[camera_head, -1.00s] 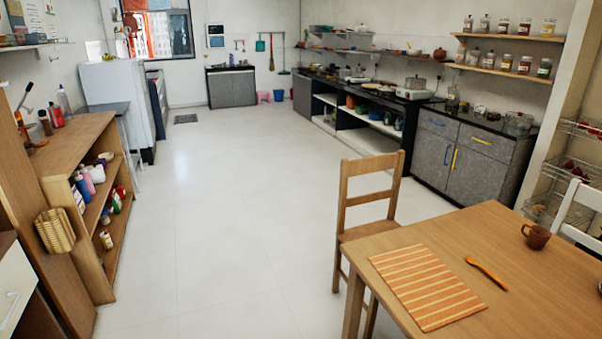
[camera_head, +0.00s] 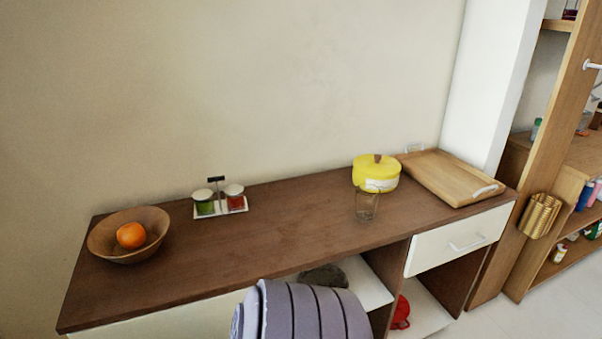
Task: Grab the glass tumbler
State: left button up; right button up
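The glass tumbler (camera_head: 366,207) is clear and stands upright on the brown wooden sideboard (camera_head: 290,236), right of the middle. It is just in front of a yellow lidded pot (camera_head: 376,174), whose lower edge shows close behind the glass rim. Nothing holds the tumbler. Neither of my grippers shows in the head view.
A wooden bowl with an orange (camera_head: 131,235) is at the left, a condiment set (camera_head: 219,199) stands near the wall, and a wooden tray (camera_head: 449,176) lies at the right end. A grey-purple striped rounded object (camera_head: 305,312) rises in front of the sideboard. The sideboard's middle is clear.

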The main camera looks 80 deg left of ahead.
aim_at(367, 194)
jog(key=u, duration=2.25)
